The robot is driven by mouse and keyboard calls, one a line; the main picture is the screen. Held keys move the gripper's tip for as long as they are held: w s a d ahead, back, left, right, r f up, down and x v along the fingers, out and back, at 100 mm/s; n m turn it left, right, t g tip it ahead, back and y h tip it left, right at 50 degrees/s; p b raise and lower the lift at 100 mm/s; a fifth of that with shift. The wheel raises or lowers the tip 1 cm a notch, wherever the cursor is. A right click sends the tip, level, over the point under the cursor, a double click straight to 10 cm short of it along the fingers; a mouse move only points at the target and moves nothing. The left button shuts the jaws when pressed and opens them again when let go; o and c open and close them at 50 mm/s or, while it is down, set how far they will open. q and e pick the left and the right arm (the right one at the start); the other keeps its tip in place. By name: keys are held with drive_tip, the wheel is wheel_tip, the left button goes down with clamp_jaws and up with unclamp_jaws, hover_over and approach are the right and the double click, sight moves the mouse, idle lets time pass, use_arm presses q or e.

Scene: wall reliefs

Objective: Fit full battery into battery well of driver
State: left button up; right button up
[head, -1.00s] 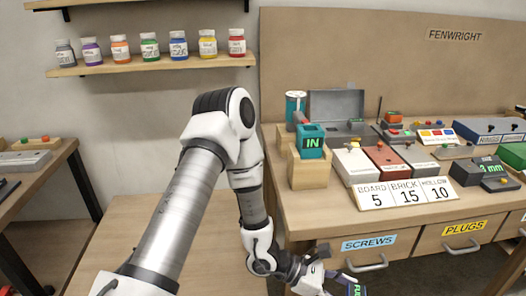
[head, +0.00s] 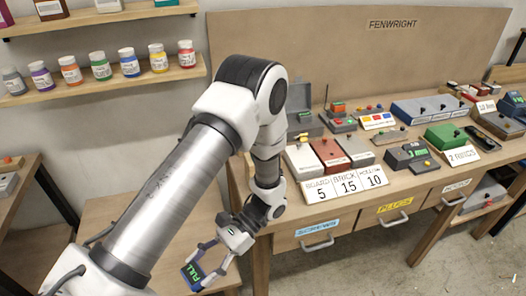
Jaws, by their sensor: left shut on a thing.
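The full battery (head: 192,276) is a small dark blue block with a green "FULL" label, low in the head view. My left gripper (head: 208,262) is shut on it and holds it in front of the bench's left end, below the bench-top level. No driver or battery well can be made out now; my left arm covers the bench's left end, where a teal "IN" piece on a wooden block showed earlier. My right gripper is out of view.
The wooden bench (head: 283,208) carries a number card (head: 346,185), a white box (head: 303,160), a red box (head: 330,153) and several other boxes. Drawers (head: 318,231) line its front. A shelf of paint jars (head: 128,62) hangs at upper left.

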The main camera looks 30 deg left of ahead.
use_arm(q)
drive_tip(key=w+a+r+m+t+y+p, duration=0.45)
drive_tip(key=w+a+r+m+t, duration=0.2)
drive_tip(key=w, duration=0.25)
drive_tip(key=w+a+r+m+t+y+p, duration=0.4)
drive_tip(key=w+a+r+m+t+y, duration=0.15)
drive_tip(key=w+m, duration=0.2)
drive_tip(key=w+d+r+m+t+h+p, duration=0.2)
drive_tip(key=w+d+r+m+t, duration=0.1)
drive_tip(key=w, duration=0.5)
drive_tip(key=w+d+r+m+t+h+p, duration=0.1)
drive_tip(key=w+d+r+m+t+p, duration=0.2)
drive_tip(key=w+r+m+t, duration=0.3)
drive_tip(key=w+r+t, duration=0.1)
drive_tip(key=w+r, duration=0.1)
drive_tip(key=w, duration=0.1)
drive_tip(key=shift+w+r+h, duration=0.15)
drive_tip(key=shift+r+h, duration=0.15)
drive_tip(key=shift+h, duration=0.1)
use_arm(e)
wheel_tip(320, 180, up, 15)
use_arm(q)
drive_tip(key=shift+a, duration=0.1)
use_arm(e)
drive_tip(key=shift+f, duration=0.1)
